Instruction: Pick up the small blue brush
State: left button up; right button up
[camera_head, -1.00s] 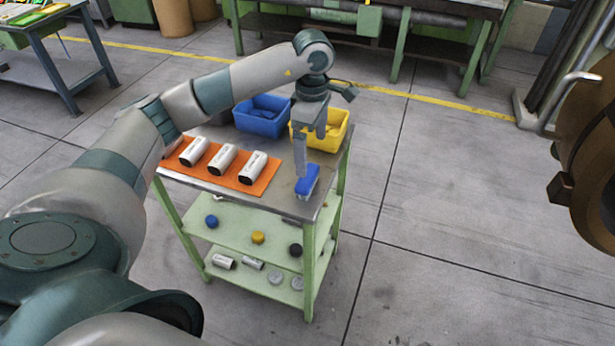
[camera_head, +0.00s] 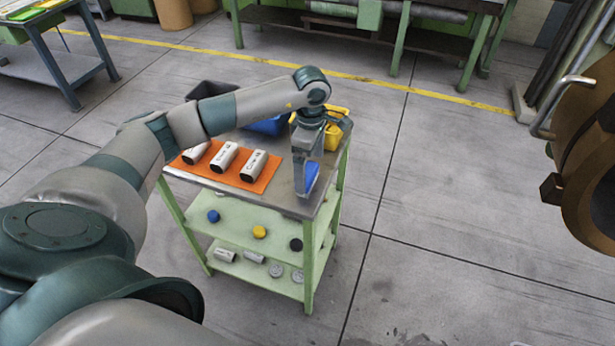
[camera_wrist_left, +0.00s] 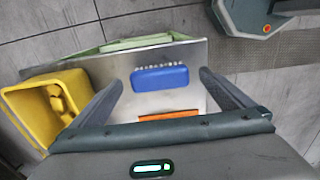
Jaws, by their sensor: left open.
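The small blue brush (camera_head: 312,175) lies on the metal top of the green cart (camera_head: 290,203), near its right front corner. In the head view my left gripper (camera_head: 303,190) reaches down over it and hides part of it. In the left wrist view the blue brush (camera_wrist_left: 160,78) shows whole, with pale bristles along its far edge. It lies between the lines of the two open fingers (camera_wrist_left: 163,88), with clear space on both sides. Nothing is held. My right gripper is not in view.
An orange mat (camera_head: 215,176) with three white cylinders lies on the cart left of the brush. A yellow bin (camera_head: 333,138) and a blue bin (camera_head: 268,126) stand behind, partly hidden by my arm. Caps and other parts lie on the shelves below.

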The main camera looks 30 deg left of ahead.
aim_at(307, 173)
pick_arm(q)
jog(key=f+p, duration=0.1)
jog(key=a+f+p, duration=0.1)
jog(key=f, duration=0.1)
jog(key=shift+f, duration=0.25)
jog(key=shift+d+f, duration=0.1)
jog(key=shift+f, duration=0.3)
jog(key=shift+c, duration=0.3)
jog(key=c, duration=1)
